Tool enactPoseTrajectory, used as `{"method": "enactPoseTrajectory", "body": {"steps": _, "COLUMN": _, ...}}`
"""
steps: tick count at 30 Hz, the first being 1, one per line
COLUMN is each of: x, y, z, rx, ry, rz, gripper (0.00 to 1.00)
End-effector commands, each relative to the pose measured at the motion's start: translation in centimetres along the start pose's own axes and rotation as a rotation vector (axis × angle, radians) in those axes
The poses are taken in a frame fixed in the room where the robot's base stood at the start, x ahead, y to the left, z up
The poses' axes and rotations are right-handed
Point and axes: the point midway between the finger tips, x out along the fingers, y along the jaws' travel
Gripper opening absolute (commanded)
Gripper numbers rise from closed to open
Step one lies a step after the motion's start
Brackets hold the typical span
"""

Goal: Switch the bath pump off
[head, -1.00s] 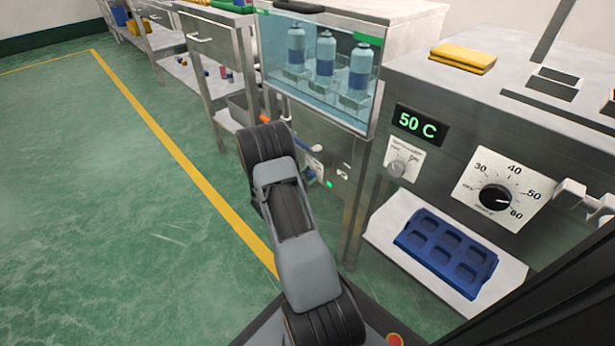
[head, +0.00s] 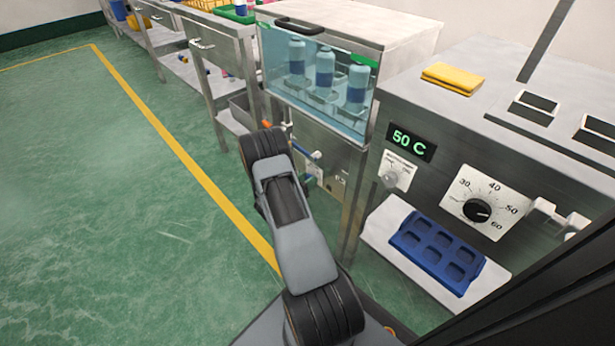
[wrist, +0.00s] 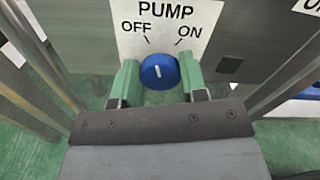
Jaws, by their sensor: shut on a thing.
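The blue pump knob (wrist: 158,72) is on the front of a metal cabinet, under a white label plate (wrist: 165,20) reading PUMP, OFF and ON. Its white pointer line stands nearly upright, leaning slightly left, between the two words. My gripper (wrist: 159,78) is shut on the knob, one green finger on each side. In the head view my arm hides the knob and the fingers.
To the right stands a metal unit with a 50 C display (head: 410,142), a small switch (head: 391,178), a black dial (head: 477,210) and a blue tray (head: 437,250). A yellow cloth (head: 453,78) lies on top. Green floor is open at left.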

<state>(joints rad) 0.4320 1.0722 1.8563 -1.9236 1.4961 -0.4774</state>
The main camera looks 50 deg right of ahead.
Motion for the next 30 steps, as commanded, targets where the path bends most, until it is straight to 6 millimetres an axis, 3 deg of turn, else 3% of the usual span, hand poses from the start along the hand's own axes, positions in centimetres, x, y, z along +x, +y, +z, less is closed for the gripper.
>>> {"method": "enactPoseTrajectory", "body": {"steps": 12, "x": -0.02, "y": 0.02, "z": 0.05, "rx": -0.215, "ry": 0.001, "rz": 0.0, "gripper": 0.16}}
{"method": "enactPoseTrajectory", "body": {"steps": 30, "x": -0.03, "y": 0.06, "z": -0.06, "rx": -0.264, "ry": 0.0, "rz": 0.001, "gripper": 0.16}}
